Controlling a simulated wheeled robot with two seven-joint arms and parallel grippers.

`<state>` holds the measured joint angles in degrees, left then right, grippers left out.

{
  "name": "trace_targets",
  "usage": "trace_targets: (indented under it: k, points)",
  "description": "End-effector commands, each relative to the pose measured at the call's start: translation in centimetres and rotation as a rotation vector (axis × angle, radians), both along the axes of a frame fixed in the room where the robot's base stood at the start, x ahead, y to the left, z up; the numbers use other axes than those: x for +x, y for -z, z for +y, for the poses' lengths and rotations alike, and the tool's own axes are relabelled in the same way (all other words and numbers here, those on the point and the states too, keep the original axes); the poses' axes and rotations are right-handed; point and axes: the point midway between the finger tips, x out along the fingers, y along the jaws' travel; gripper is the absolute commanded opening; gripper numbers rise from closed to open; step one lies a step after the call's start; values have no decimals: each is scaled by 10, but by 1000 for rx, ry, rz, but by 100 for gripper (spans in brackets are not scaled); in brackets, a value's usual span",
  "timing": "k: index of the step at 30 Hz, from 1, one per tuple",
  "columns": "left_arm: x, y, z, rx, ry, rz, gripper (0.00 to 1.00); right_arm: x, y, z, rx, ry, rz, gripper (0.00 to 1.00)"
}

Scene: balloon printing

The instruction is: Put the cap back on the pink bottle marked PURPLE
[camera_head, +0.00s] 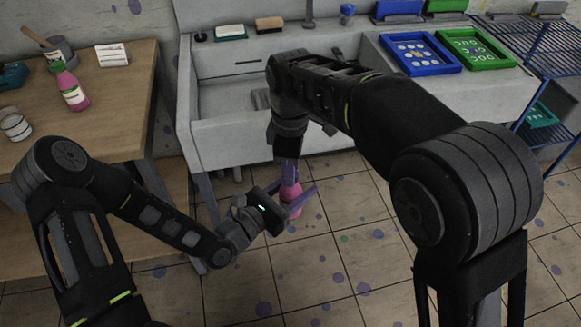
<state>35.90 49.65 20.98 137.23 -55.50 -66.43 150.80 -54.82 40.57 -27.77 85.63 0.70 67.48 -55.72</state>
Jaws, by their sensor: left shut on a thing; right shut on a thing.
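A pink bottle (290,192) is held above the floor in front of the sink. My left gripper (297,198) reaches in from the left and is shut around it. Its label cannot be read here. My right gripper (287,172) points down from above, with its purple fingers just over the top of the bottle. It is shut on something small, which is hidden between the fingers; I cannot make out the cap. Whether that thing touches the bottle's neck cannot be told.
Behind are the sink (222,95), a blue tray (421,52) and a green tray (474,47).

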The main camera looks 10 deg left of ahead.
Motion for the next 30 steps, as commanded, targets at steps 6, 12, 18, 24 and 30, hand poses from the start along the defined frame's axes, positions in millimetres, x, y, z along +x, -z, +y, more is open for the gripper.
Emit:
trace_targets:
  k: [6,12,18,24,30]
  points:
    - [0,0,0,-1,1,-1,0,1,0,0,1,87,-2,0]
    - [0,0,0,-1,1,-1,0,1,0,0,3,489,-1,0]
    - [-1,0,0,-1,1,-1,0,1,0,0,7,1024,3,0]
    - [-1,0,0,-1,1,-1,0,1,0,-1,9,1298,4,0]
    - [0,0,0,-1,1,-1,0,1,0,-1,8,1295,5,38]
